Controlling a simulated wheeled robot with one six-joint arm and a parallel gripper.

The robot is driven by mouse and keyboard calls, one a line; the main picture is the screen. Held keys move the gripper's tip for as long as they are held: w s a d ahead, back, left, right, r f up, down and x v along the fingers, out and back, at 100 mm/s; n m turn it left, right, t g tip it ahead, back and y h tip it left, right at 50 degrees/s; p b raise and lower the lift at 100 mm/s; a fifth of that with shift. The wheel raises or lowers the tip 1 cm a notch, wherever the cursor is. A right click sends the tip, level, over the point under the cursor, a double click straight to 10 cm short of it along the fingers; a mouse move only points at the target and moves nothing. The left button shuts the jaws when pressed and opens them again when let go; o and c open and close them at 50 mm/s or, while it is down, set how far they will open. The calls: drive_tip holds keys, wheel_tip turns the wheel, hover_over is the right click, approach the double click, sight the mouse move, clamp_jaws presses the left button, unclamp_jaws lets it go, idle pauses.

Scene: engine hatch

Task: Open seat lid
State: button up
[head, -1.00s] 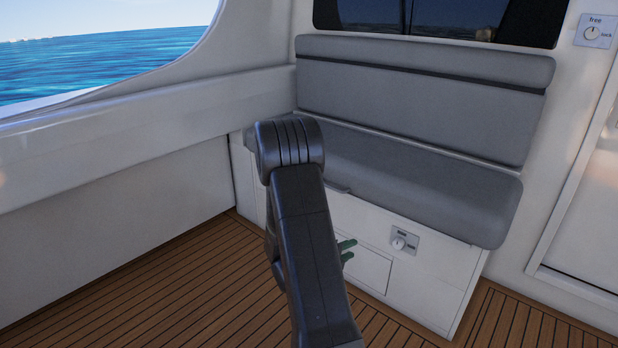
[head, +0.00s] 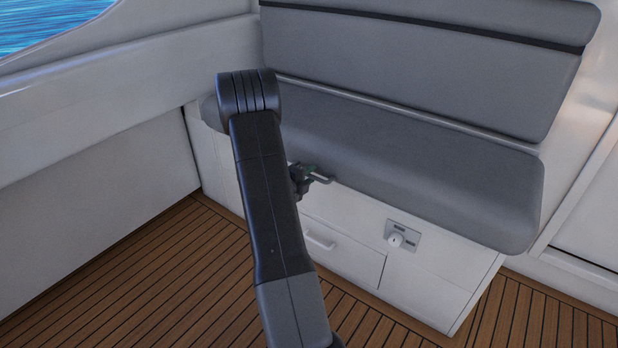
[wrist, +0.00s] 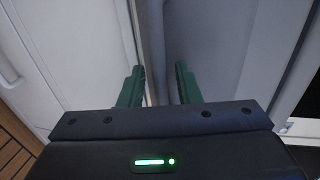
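The seat has a grey cushion lid (head: 420,160) lying flat and closed on a white base (head: 440,285). My gripper (head: 318,177) is at the front edge of the cushion, left of its middle, partly hidden by my arm. In the wrist view my gripper's two green fingers (wrist: 160,78) are spread apart, with nothing visibly held. They point at the seam between the white base (wrist: 85,50) and the grey cushion (wrist: 215,50). I cannot tell whether they touch the lid's edge.
The base front carries a drawer with a handle (head: 319,241) and a panel with a round knob (head: 396,240). A grey backrest (head: 430,60) stands behind the cushion. A white side wall (head: 90,150) is at left. The wooden floor (head: 130,270) is clear.

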drive_tip(key=shift+w+d, duration=0.1)
clamp_jaws()
drive_tip(key=shift+r, duration=0.1)
